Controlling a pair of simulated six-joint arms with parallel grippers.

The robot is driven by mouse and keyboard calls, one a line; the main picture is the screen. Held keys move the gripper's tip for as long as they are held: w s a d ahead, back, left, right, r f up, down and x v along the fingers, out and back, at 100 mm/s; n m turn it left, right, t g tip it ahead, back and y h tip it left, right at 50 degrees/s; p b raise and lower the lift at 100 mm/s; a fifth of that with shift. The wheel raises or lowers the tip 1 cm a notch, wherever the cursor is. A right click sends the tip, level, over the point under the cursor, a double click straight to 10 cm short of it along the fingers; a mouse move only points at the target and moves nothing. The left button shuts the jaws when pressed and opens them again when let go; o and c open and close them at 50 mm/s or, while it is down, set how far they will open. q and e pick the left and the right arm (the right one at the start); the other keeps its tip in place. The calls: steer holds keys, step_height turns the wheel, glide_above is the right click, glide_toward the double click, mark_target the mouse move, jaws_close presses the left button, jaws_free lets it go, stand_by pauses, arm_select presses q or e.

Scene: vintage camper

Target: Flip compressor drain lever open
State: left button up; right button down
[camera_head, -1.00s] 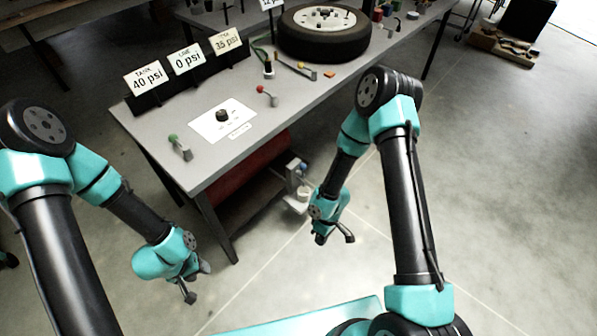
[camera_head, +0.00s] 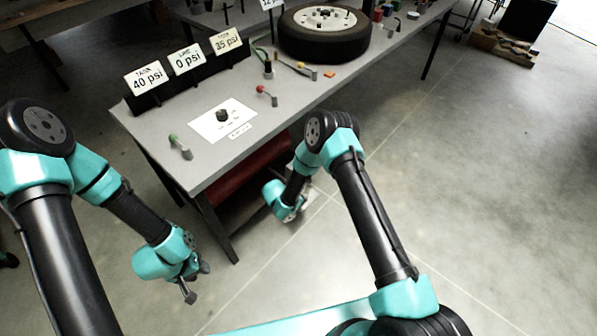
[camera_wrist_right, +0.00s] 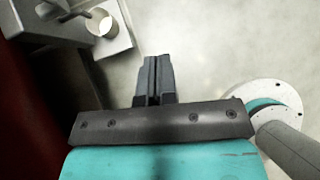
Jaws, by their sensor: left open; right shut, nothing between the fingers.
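The red compressor tank (camera_head: 250,170) lies under the workbench and is partly hidden by my right arm; it also shows at the left edge of the right wrist view (camera_wrist_right: 14,100). A grey fitting (camera_wrist_right: 50,28) with a dark part on top stands beside it, with a pale cup (camera_wrist_right: 102,22) at its right. I cannot clearly tell the drain lever or its position. My right gripper (camera_wrist_right: 152,75) is shut and empty, apart from the fitting and below-right of it in the wrist view. My left gripper (camera_head: 196,277) is open and empty above the floor, left of the bench.
The workbench (camera_head: 225,157) stands over the tank, its front leg (camera_head: 215,228) close by. On it are a green-knobbed lever (camera_head: 180,147), a red-knobbed lever (camera_head: 267,96), psi signs (camera_head: 187,59) and a tire (camera_head: 324,45).

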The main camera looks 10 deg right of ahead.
steer(key=w+a+r+n+t+h, duration=0.1)
steer(key=w+a+r+n+t, duration=0.1)
steer(key=w+a+n+t, duration=0.2)
steer(key=w+a+t, duration=0.2)
steer(key=w, duration=0.1)
steer(key=shift+w+r+t, duration=0.3)
steer(key=shift+w+r, duration=0.1)
steer(key=r+x, duration=0.1)
steer(key=x, duration=1.3)
